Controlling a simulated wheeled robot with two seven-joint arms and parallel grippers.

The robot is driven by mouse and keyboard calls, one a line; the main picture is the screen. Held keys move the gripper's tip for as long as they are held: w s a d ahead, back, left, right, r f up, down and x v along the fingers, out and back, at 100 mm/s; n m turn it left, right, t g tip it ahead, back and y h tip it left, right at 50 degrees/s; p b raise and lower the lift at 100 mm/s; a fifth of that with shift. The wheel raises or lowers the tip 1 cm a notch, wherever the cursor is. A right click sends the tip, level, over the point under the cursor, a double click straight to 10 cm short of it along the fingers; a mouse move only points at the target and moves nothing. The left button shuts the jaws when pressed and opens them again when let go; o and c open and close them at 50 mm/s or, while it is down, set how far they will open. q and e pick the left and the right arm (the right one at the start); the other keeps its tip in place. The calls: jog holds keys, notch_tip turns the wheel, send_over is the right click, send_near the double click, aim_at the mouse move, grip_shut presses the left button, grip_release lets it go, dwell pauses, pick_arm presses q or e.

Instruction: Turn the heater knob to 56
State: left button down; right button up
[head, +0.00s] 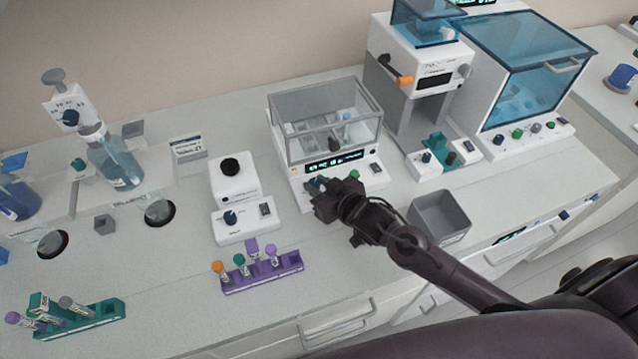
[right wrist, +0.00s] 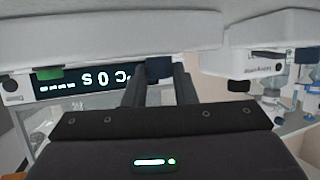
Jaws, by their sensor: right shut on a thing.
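The heater (head: 290,172) is a white device with a clear grey-framed cover and a lit display (head: 324,166) on its front. The display (right wrist: 85,78) also shows in the right wrist view, tilted over and partly cut off, so I cannot read its value surely. My right gripper (head: 318,188) is at the left part of the heater's front panel. In the right wrist view its fingers (right wrist: 160,82) are shut on a dark blue knob (right wrist: 158,67). In the head view the gripper mostly hides this knob. My left gripper is not in view.
A green button (head: 354,174) is right of the gripper on the heater panel. A white device with a black top (head: 232,188) stands to the left. A purple tube rack (head: 262,273) is in front, and an open grey bin (head: 440,217) is to the right, beside my right arm.

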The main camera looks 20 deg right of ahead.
jog(key=m+h, duration=0.3)
jog(key=shift+a+t, duration=0.35)
jog(key=shift+t, duration=0.05)
jog(key=shift+a+m+h+p, duration=0.15)
jog(key=shift+m+h+p, duration=0.65)
jog(key=shift+m+h, duration=1.15)
jog(key=shift+h, duration=0.35)
jog(key=o, duration=1)
